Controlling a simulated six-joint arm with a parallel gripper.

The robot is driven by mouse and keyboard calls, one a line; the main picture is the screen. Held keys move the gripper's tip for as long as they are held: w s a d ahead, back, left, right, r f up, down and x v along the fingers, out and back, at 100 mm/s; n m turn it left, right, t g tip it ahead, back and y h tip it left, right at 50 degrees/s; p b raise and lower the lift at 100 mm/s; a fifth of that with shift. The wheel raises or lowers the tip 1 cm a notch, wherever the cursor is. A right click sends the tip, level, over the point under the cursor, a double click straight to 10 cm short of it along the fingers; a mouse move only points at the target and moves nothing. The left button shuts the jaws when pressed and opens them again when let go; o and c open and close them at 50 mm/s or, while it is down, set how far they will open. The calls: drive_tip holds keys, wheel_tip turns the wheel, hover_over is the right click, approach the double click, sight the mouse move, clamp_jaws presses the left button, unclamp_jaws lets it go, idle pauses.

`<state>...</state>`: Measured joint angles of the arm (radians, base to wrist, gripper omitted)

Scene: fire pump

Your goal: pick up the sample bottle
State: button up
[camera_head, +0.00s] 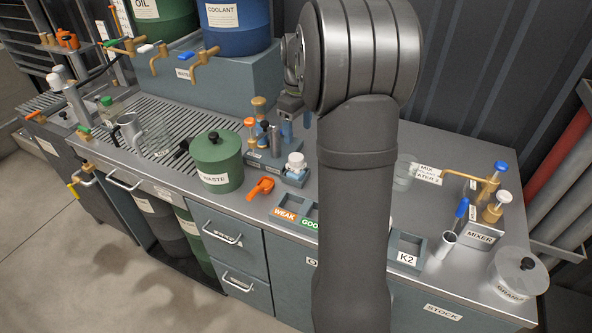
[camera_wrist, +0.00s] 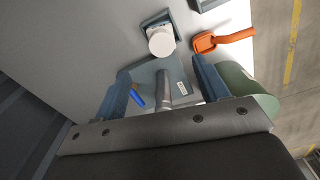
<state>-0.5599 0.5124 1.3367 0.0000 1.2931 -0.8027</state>
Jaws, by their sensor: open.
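No label in view names the sample bottle, so I cannot tell for certain which item it is. A white-capped container (camera_head: 295,163) stands upright in a small square holder right of the green waste bin; its round white top (camera_wrist: 161,42) shows ahead of my fingers in the wrist view. Behind it, a grey rack (camera_head: 262,160) holds an orange-topped item (camera_head: 250,124), a blue-topped item (camera_head: 264,128) and a grey metal cylinder (camera_head: 275,138). My gripper (camera_wrist: 166,88) is open above the rack. The grey cylinder (camera_wrist: 162,84) shows between its fingers, with no visible contact.
The green waste bin (camera_head: 216,165) stands close left of the rack. An orange scoop-like item (camera_head: 261,187) lies in front. Labelled trays (camera_head: 285,213) line the front edge. The mixer (camera_head: 482,236) is at right. My arm hides the counter's middle.

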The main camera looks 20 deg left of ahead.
sight(296, 157)
wheel_tip(296, 157, down, 8)
drive_tip(key=shift+f, duration=0.2)
drive_tip(key=shift+a+f, duration=0.15)
drive_tip(key=shift+f, duration=1.15)
drive_tip(key=shift+a+f, duration=0.15)
drive_tip(key=shift+f, duration=1.15)
drive_tip(key=c, duration=1.1)
drive_tip(key=shift+r, duration=0.1)
